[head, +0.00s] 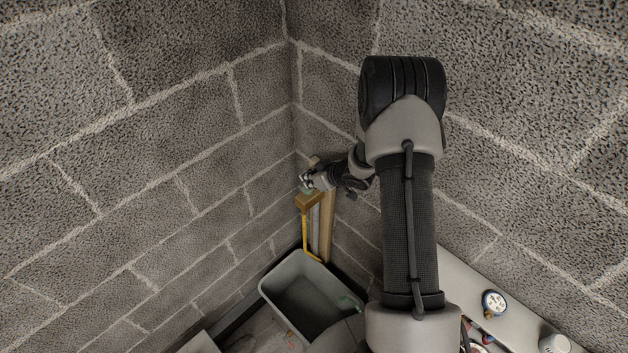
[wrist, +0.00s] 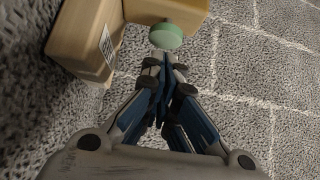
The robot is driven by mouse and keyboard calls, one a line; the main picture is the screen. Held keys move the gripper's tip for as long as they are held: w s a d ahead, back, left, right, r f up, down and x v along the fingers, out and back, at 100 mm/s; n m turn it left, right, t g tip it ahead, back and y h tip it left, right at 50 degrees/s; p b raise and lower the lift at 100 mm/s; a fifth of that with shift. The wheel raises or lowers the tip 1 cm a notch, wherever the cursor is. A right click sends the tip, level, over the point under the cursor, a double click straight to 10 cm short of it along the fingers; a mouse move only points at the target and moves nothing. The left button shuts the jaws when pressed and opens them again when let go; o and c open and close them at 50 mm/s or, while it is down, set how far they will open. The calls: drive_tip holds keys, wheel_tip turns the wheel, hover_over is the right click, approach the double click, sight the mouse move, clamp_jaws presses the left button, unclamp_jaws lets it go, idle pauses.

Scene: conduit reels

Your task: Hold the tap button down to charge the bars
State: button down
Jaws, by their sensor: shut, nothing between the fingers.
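The tap button looks like a round pale green disc (wrist: 166,36) beside a tan block (wrist: 84,38) with a barcode label in the wrist view. In the head view a small green spot (head: 308,191) shows at the top of the tan tap post, by my gripper (head: 305,181). My gripper (wrist: 166,68) is shut and empty, its fingertips together just below the green disc in the wrist view. I cannot tell whether they touch it. No charge bars can be made out.
A yellow pipe (head: 305,232) runs down the wooden post (head: 327,228) in the wall corner. Below stands a grey basin (head: 285,297). A pale shelf (head: 452,277) at lower right holds a round gauge (head: 494,303) and a white-topped container (head: 554,344). Block walls close in both sides.

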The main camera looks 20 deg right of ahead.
drive_tip(key=p+v, duration=0.1)
drive_tip(key=v, duration=0.9)
drive_tip(key=shift+r, duration=0.55)
